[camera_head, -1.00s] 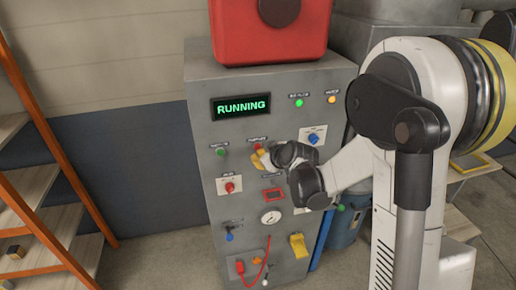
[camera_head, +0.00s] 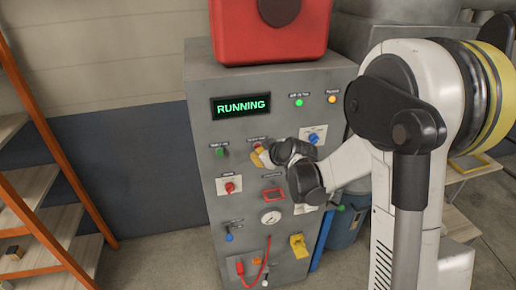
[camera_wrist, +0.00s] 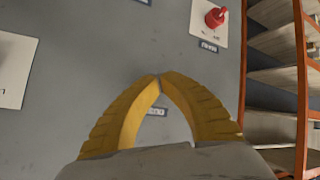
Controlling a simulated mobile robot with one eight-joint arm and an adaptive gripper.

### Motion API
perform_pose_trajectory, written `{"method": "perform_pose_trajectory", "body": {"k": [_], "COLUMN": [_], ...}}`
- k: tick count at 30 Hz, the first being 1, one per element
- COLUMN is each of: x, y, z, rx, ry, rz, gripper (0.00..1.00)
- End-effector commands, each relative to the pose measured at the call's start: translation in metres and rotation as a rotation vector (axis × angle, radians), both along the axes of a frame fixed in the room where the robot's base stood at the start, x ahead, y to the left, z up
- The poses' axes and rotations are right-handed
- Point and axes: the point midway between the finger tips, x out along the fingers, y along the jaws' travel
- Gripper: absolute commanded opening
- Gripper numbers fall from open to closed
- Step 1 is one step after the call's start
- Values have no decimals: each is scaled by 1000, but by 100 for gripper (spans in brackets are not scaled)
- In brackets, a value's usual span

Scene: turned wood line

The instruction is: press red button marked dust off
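The grey control cabinet (camera_head: 205,130) has a green display (camera_head: 241,105) reading RUNNING. My gripper (camera_head: 257,158), with yellow fingers, is at the cabinet's front, just below a red button (camera_head: 258,146) that it partly covers. The label above that button is too small to read. In the wrist view the two fingertips of my gripper (camera_wrist: 160,78) meet and nothing shows held between them. A small label (camera_wrist: 156,111) shows between the fingers. Whether the tips touch the panel or a button cannot be told.
Another red knob (camera_head: 230,187) on a white plate is lower left; it also shows in the wrist view (camera_wrist: 215,17). A green button (camera_head: 220,152) is left, a blue knob (camera_head: 313,138) right. A red box (camera_head: 240,35) stands on top. Orange-framed shelves (camera_head: 60,170) are left.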

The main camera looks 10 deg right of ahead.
Motion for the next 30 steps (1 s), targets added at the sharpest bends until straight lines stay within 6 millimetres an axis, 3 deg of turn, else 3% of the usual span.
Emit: {"method": "perform_pose_trajectory", "body": {"k": [21,30], "x": [6,-5], "y": [0,0], "z": [0,-1], "rx": [0,0], "ry": [0,0], "rz": [0,0], "gripper": [0,0]}}
